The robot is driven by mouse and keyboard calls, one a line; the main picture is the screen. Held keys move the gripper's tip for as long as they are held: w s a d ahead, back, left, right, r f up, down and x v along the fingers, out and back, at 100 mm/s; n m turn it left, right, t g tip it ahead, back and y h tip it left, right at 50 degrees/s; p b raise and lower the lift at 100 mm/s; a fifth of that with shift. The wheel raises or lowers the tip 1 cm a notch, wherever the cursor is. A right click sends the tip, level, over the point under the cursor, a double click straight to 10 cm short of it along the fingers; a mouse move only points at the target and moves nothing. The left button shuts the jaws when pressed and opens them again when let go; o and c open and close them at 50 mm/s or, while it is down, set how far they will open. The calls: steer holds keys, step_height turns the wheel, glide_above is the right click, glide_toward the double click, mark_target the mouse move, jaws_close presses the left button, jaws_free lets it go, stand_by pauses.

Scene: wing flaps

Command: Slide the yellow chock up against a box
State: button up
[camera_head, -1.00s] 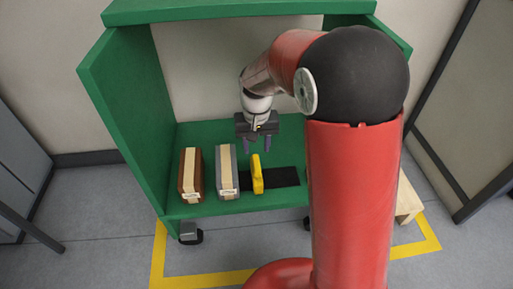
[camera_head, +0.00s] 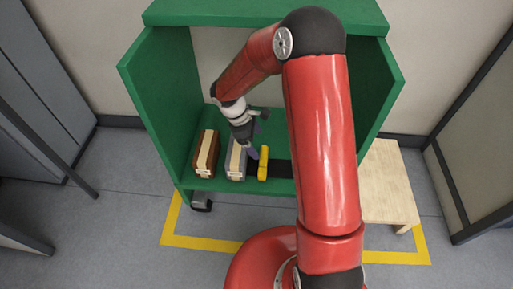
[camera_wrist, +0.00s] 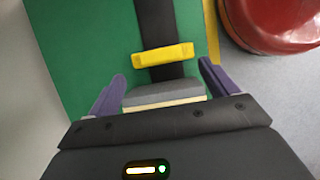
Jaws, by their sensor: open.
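The yellow chock (camera_head: 263,163) stands on the green shelf, on a black strip (camera_head: 280,169), to the right of the grey box (camera_head: 236,160). A narrow gap shows between chock and grey box. The brown box (camera_head: 206,153) stands further left. In the wrist view the chock (camera_wrist: 163,55) lies across the black strip, beyond the grey box (camera_wrist: 165,93). My gripper (camera_head: 252,150) is over the grey box, close to the chock. Its purple fingers (camera_wrist: 163,80) are spread apart in the wrist view, with nothing held between them.
The green cabinet's side walls (camera_head: 160,110) and top (camera_head: 250,12) surround the shelf. A light wooden table (camera_head: 385,185) stands outside on the right. Yellow tape (camera_head: 205,242) marks the floor. Right of the chock the black strip is clear as far as my arm lets me see.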

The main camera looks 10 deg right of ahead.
mark_target(263, 152)
steer(key=x, duration=0.7)
steer(key=shift+s+d+f, duration=0.1)
steer(key=shift+d+f, duration=0.05)
steer(key=shift+f, duration=0.1)
steer(key=c, duration=1.4)
steer(key=a, duration=0.2)
steer(key=w+a+b, duration=0.1)
steer(key=a, duration=0.1)
steer(key=shift+w, duration=0.2)
steer(key=o, duration=1.4)
steer(key=shift+r, duration=0.1)
steer(key=v, duration=0.7)
steer(key=shift+a+r, duration=0.15)
steer(key=shift+r, duration=0.15)
